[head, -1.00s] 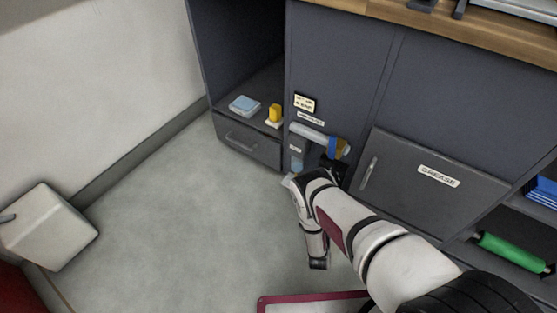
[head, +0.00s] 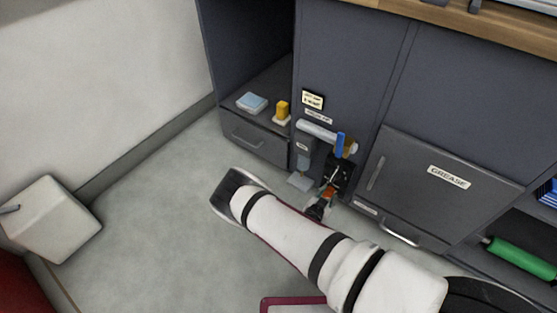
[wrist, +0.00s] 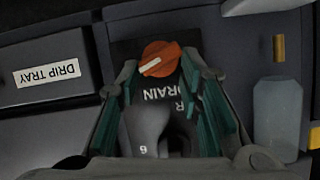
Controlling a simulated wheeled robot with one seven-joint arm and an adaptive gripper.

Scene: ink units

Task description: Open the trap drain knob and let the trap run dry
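The orange trap drain knob (wrist: 160,58) with a white pointer line sits on a dark plate in the wrist view. A label below it reads "DRAIN", partly hidden. The knob shows small and orange in the head view (head: 329,191), low on the cabinet front. My gripper (wrist: 158,75) is open, its teal-padded fingers on either side of the near edge of the knob. Whether the pads touch it cannot be told. A grey shape marked "6" lies between the fingers. In the head view my gripper (head: 319,207) is partly hidden by my arm.
A pipe (head: 316,131) with a blue lever (head: 340,145) runs above the knob. A clear bottle (wrist: 278,115) stands at the right in the wrist view. A "DRIP TRAY" drawer (wrist: 48,95) is at the left. Open floor (head: 150,215) lies left.

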